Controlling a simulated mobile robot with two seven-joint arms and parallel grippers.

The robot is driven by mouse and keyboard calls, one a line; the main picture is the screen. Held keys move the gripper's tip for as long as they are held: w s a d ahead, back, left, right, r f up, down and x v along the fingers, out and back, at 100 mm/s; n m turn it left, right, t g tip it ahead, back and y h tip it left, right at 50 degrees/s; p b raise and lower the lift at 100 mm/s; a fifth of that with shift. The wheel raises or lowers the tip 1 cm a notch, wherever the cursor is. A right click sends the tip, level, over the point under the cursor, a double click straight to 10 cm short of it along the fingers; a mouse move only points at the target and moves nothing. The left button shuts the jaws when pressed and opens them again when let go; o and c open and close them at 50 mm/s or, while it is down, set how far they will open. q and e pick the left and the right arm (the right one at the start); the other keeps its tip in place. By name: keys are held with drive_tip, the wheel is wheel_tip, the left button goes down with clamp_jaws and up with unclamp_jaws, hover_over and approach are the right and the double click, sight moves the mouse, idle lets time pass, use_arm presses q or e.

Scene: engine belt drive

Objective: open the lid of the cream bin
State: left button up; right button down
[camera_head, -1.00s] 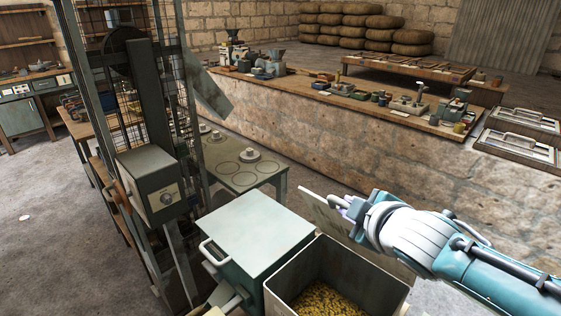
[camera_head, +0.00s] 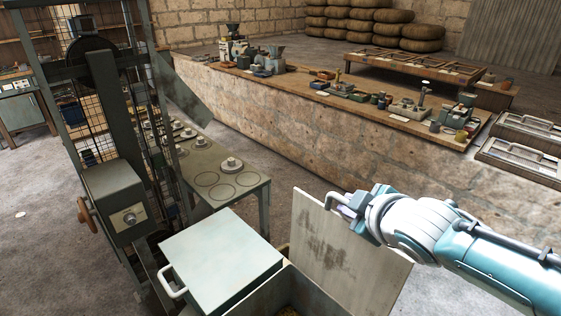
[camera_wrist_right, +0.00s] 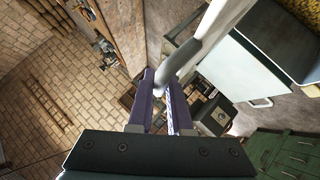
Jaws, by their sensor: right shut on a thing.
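The cream bin (camera_head: 308,290) stands at the bottom of the head view, mostly cut off by the frame edge. Its lid (camera_head: 335,245) stands raised on the far side, with a broad, stained face showing. My right gripper (camera_head: 345,208) is at the upper left of the lid, shut on its bar handle (camera_head: 331,197). In the right wrist view, the handle (camera_wrist_right: 178,65) runs between the two purple fingers (camera_wrist_right: 165,110). Yellow grain (camera_wrist_right: 299,8) shows inside the bin there. My left gripper is not in view.
A pale green box (camera_head: 222,258) with a shut top and side handle stands left of the bin. A green table (camera_head: 240,190) with round discs is behind it. A stone wall with a cluttered wooden counter (camera_head: 300,85) runs behind the lid.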

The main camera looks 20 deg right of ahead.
idle(0.3)
drive_tip(key=c, duration=0.8)
unclamp_jaws()
drive_tip(key=shift+c, duration=0.2)
drive_tip(key=shift+s+r, duration=0.15)
drive_tip(key=shift+s, duration=0.05)
drive_tip(key=p+v, duration=0.3)
drive_tip(key=v, duration=0.6)
drive_tip(key=shift+s, duration=0.2)
drive_tip(key=shift+r, duration=0.15)
